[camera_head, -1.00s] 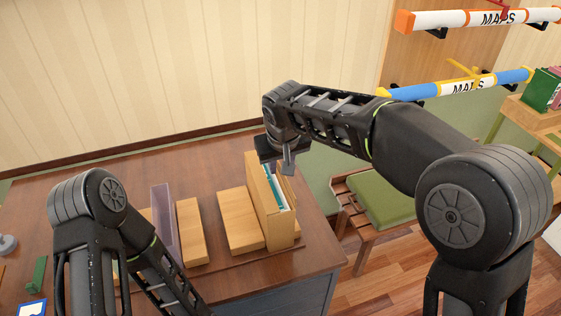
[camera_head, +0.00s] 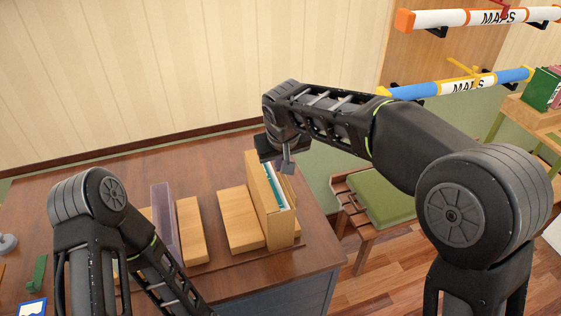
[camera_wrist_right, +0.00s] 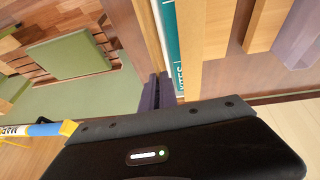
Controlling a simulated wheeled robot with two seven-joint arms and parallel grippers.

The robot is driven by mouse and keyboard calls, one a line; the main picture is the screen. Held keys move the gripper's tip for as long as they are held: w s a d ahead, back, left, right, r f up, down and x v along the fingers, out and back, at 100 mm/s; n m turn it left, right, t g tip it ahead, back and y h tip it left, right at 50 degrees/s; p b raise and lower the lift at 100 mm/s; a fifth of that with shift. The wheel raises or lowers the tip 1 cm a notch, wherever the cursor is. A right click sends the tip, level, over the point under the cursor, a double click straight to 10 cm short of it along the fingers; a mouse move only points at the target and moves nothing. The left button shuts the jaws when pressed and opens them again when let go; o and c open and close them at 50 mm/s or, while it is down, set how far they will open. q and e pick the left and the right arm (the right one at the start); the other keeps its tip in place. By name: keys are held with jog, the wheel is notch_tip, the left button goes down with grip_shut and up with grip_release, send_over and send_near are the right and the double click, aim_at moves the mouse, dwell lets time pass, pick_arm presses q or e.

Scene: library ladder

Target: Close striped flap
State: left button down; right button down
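A tall wooden file box (camera_head: 268,205) stands at the right end of the desk, with teal and white papers (camera_head: 276,190) inside. A thin wooden panel (camera_head: 288,188) at its right side looks like the flap; it stands partly out from the box. I cannot make out stripes on it. My right gripper (camera_head: 288,164) is above the far end of the box and panel. In the right wrist view its fingers (camera_wrist_right: 157,92) look shut together, beside the wood panel (camera_wrist_right: 138,35) and the teal paper (camera_wrist_right: 171,45). Contact is unclear. My left gripper is hidden.
Light wooden blocks (camera_head: 240,221) and a purple upright panel (camera_head: 164,222) stand left of the box on the desk (camera_head: 120,180). A bench with a green cushion (camera_head: 378,198) is to the right.

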pick_arm(q)
jog(key=shift+f, duration=0.25)
pick_arm(e)
jog(key=shift+a, duration=0.1)
dwell(0.7)
pick_arm(q)
jog(key=shift+a+b+x, duration=0.25)
jog(key=shift+b+x, duration=0.8)
jog(key=shift+b, duration=0.25)
jog(key=shift+a+b+x, duration=0.2)
jog(key=shift+b+x, duration=0.8)
jog(key=shift+b, duration=0.3)
pick_arm(e)
jog(key=shift+s+a+f+n+t+h, duration=0.15)
jog(key=shift+a+n+t+h, duration=0.2)
jog(key=shift+h, duration=0.7)
jog(key=shift+s+a+f+n+t+h, duration=0.15)
jog(key=shift+a+t+h, duration=0.3)
jog(key=shift+h, duration=0.55)
jog(key=shift+s+a+f+n+t+h, duration=0.1)
jog(key=shift+a+f+n+t+h, duration=0.2)
jog(key=shift+h, duration=0.75)
pick_arm(q)
jog(key=shift+w+f, duration=0.15)
pick_arm(e)
jog(key=shift+a+r, duration=0.1)
jog(key=c, duration=1.6)
grip_release()
jog(key=shift+c, duration=0.2)
